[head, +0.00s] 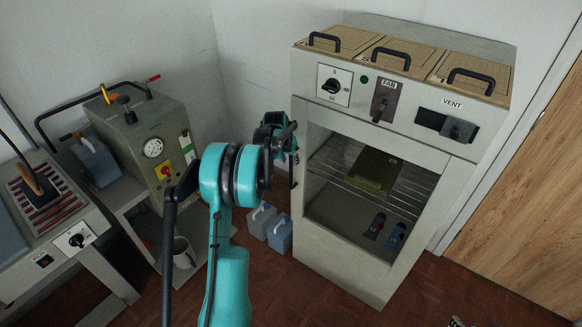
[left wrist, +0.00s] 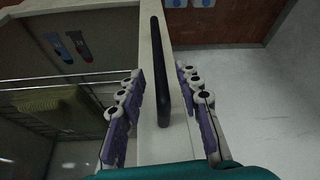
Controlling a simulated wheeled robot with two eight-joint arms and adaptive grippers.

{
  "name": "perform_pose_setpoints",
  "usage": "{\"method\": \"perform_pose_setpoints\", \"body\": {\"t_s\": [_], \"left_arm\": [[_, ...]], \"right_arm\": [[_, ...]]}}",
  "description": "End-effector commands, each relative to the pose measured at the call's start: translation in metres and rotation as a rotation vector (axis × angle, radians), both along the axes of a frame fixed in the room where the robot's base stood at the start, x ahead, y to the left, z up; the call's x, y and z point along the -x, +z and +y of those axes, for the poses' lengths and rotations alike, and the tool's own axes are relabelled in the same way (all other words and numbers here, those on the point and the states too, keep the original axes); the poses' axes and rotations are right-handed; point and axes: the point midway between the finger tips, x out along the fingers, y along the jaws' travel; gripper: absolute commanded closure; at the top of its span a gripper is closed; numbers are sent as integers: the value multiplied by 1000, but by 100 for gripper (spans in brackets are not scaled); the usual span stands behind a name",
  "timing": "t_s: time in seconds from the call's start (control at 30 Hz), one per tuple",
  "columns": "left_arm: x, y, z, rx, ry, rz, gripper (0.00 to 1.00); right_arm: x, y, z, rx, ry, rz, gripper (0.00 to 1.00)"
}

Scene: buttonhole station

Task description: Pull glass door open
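The glass door (head: 302,215) closes the front of the pale cabinet, and I see shelves through its pane. Its black bar handle runs along the door's left edge; in the left wrist view the handle (left wrist: 169,80) stands between my fingers. My left gripper (head: 290,146) is at that left edge, partly hidden by its own wrist. In the left wrist view my left gripper (left wrist: 168,105) is open, one finger on each side of the handle, with gaps showing. A small dark and pale piece at the head view's bottom edge may be my right gripper (head: 458,322); too little shows.
Behind the glass are wire racks, an olive block (head: 375,172) and red and blue items. Two jugs (head: 279,233) stand on the floor left of the cabinet. A machine with a gauge (head: 153,148) stands further left. A wooden panel (head: 530,190) is at right. Floor before the cabinet looks clear.

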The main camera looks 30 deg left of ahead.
Motion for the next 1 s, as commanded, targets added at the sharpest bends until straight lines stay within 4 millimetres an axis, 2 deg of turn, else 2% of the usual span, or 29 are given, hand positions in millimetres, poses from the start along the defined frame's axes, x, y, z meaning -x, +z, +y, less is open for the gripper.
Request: {"method": "perform_pose_setpoints", "body": {"t_s": [0.03, 0.2, 0.57, 0.6, 0.7, 0.73, 1.0], "left_arm": [[-4, -11, 0, 0, 0, 0, 66], [-12, -30, 1, 0, 0, 0, 66], [-15, -36, 2, 0, 0, -1, 66], [-15, -36, 2, 0, 0, -1, 68], [-15, -36, 2, 0, 0, -1, 95], [-15, -36, 2, 0, 0, -1, 100], [-13, -36, 2, -1, 4, -1, 100]], "right_arm": [[0, -6, 0, 0, 0, 0, 60], [0, -12, 0, 0, 0, 0, 60], [0, -13, 0, 0, 0, 0, 60], [0, -13, 0, 0, 0, 0, 60], [0, -13, 0, 0, 0, 0, 60], [0, -13, 0, 0, 0, 0, 60], [0, -14, 0, 0, 0, 0, 60]]}}
